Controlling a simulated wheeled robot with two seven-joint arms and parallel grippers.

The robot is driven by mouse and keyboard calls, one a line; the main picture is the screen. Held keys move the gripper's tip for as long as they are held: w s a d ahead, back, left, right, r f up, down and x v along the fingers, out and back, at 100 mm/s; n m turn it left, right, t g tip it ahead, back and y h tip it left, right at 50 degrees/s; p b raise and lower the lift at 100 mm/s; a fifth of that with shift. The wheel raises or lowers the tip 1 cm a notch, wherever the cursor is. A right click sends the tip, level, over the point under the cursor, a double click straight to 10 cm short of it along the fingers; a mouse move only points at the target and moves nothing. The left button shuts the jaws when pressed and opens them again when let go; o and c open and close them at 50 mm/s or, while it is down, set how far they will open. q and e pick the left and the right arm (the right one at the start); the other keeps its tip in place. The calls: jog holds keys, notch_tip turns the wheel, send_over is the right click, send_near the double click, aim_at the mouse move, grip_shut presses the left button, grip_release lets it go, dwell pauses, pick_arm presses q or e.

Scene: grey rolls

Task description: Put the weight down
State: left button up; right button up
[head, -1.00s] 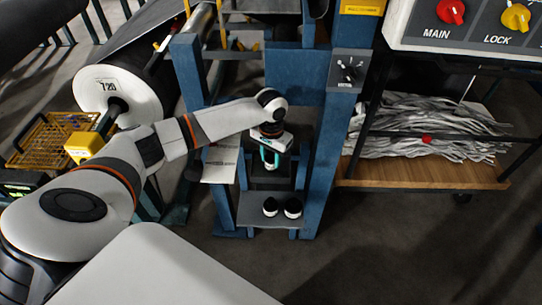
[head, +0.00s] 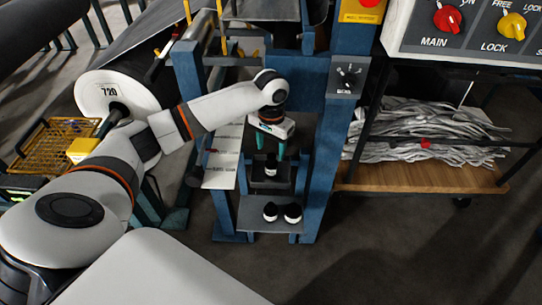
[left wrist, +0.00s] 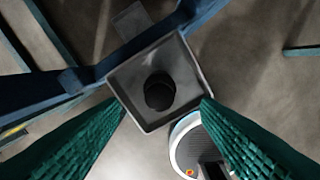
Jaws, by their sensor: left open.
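A small black weight (head: 271,166) stands upright in a grey square tray (head: 257,186) on the blue frame. In the left wrist view the weight (left wrist: 159,92) stands near the middle of the tray (left wrist: 188,62), apart from its walls. My left gripper (head: 270,146) is open above the tray, its green fingers pointing down. In the left wrist view its ribbed fingers (left wrist: 165,104) are spread wide with nothing between them, and the weight lies below. My right gripper is not in view.
Two more dark weights with pale fronts (head: 281,212) stand on the lower shelf (head: 254,217). Blue posts (head: 325,150) flank the tray. A control panel (head: 470,30) is at upper right, above a wooden shelf (head: 430,180) with grey strips. A white-ended roll (head: 100,95) is at left.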

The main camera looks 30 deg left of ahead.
pick_arm(q)
notch_tip(320, 180, up, 5)
jog(key=shift+r, duration=0.1)
dwell(0.7)
